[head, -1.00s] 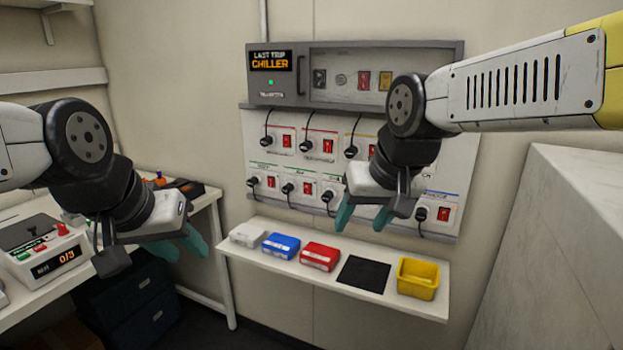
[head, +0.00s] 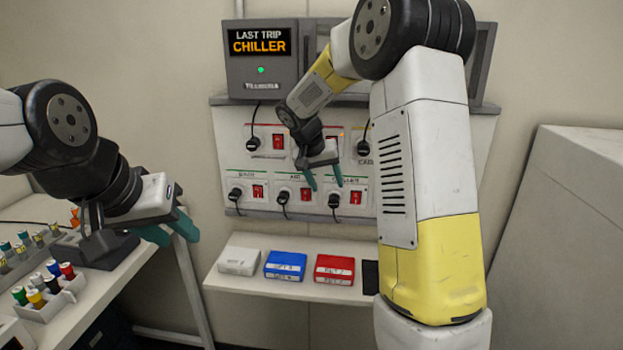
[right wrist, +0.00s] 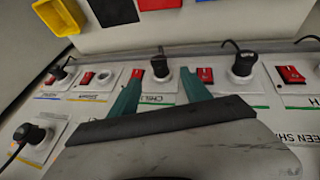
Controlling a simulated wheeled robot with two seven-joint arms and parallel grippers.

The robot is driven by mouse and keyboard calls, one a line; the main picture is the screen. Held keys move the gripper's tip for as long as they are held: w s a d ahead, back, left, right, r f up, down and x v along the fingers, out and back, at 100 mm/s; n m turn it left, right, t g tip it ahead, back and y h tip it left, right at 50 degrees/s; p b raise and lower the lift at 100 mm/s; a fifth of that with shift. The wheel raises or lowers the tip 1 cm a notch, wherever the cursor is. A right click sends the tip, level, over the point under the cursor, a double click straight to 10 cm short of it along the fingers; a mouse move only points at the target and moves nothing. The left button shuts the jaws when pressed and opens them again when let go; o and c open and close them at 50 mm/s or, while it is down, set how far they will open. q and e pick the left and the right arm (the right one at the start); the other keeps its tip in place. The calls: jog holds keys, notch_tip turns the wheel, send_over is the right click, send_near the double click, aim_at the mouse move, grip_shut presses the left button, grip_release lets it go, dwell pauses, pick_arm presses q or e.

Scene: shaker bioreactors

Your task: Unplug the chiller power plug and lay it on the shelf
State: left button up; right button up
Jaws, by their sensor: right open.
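The chiller plug (head: 334,200) is black and sits in the lower row of the wall panel, with its cord hanging down. In the right wrist view the chiller plug (right wrist: 160,66) stands in its socket beside a lit red switch, with a partly readable "CHIL" label. My right gripper (head: 324,180) is open, its teal fingers pointing at the panel just above the plug. In the wrist view the plug appears between and beyond the fingertips, not gripped. The white shelf (head: 232,288) is below the panel. My left gripper (head: 170,232) is open and empty at left.
The shelf holds a white box (head: 240,261), blue box (head: 285,265), red box (head: 334,269), black mat (right wrist: 113,11) and yellow bin (right wrist: 58,16). Neighbouring plugs (head: 283,197) flank the chiller plug. A grey unit (head: 262,75) reads "LAST TRIP CHILLER". A side table (head: 110,275) holds vials.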

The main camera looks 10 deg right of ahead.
aim_at(333, 201)
jog(key=x, duration=0.7)
jog(key=shift+w+d+f, duration=0.1)
jog(key=shift+w+f, duration=0.05)
jog(key=shift+f, duration=0.2)
grip_shut()
jog(key=shift+s, duration=0.55)
jog(key=shift+s+a, duration=0.25)
jog(key=shift+s+a, duration=0.1)
jog(key=shift+s, duration=0.25)
